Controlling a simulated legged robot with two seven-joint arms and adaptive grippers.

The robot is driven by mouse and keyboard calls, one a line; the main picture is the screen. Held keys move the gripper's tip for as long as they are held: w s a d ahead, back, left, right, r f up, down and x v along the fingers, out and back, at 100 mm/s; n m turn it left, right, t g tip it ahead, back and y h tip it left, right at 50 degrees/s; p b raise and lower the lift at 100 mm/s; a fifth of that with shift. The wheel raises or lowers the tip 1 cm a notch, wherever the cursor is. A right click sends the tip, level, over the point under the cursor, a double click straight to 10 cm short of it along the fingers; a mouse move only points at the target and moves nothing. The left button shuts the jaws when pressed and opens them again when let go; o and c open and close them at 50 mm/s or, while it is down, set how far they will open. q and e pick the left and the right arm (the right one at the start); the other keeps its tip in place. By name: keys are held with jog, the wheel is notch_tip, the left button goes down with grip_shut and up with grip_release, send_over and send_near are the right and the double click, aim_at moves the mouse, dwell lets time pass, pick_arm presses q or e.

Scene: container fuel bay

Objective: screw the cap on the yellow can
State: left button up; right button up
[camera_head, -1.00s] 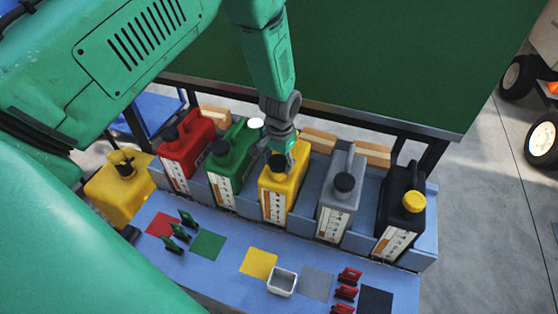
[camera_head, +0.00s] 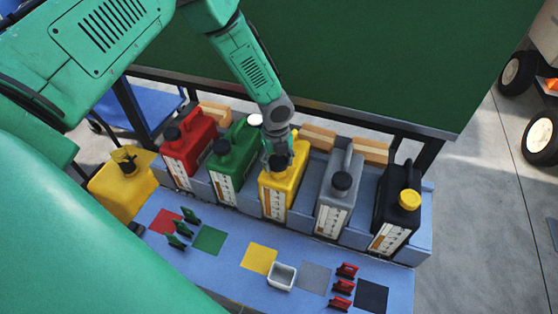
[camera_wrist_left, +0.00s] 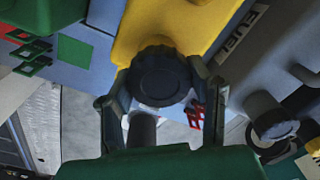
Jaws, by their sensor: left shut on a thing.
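The yellow can (camera_head: 290,188) stands in the middle of a row of jerrycans in the blue rack. A black cap (camera_head: 278,162) sits at its spout, and my left gripper (camera_head: 277,152) is on it from above. In the left wrist view the round black cap (camera_wrist_left: 160,76) lies between the two fingers of my left gripper (camera_wrist_left: 162,92), against the yellow can (camera_wrist_left: 180,25). The fingers are closed around the cap's sides. Whether the cap's thread is engaged cannot be seen. My right gripper is not in view.
A red can (camera_head: 187,145) and a green can (camera_head: 232,160) stand left of the yellow one. A grey can (camera_head: 340,195) and a black can with a yellow cap (camera_head: 395,215) stand right. A small white tray (camera_head: 281,277) and colored squares lie on the blue bench (camera_head: 225,268) in front.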

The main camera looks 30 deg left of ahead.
pick_arm(q)
jog(key=shift+w+m, duration=0.1)
jog(key=shift+m, duration=0.5)
jog(key=o, duration=1.2)
jog(key=shift+a, duration=0.1)
